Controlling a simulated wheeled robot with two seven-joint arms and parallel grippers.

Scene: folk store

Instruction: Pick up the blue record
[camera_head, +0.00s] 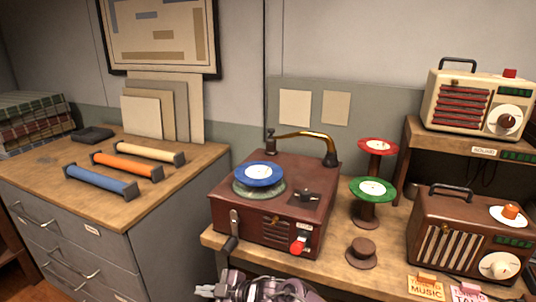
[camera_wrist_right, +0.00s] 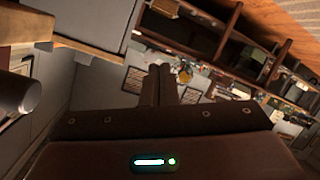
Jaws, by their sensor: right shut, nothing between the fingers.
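The blue record (camera_head: 260,174), with a white label, lies flat on the greenish turntable of the dark red record player (camera_head: 262,228). A brass tone arm (camera_head: 300,134) curves behind it. My right gripper (camera_head: 204,291) is at the bottom edge of the head view, in front of and below the record player, apart from the record. In the right wrist view its fingers (camera_wrist_right: 160,85) are together and hold nothing. The record does not show clearly in the right wrist view. My left gripper is not in view.
Green (camera_head: 373,188) and red (camera_head: 377,145) records sit on stands right of the player. An empty brown stand (camera_head: 361,252) is in front. A brown radio (camera_head: 470,240) and a cream radio (camera_head: 478,104) stand at right. Coloured rolls lie on the left cabinet (camera_head: 150,203).

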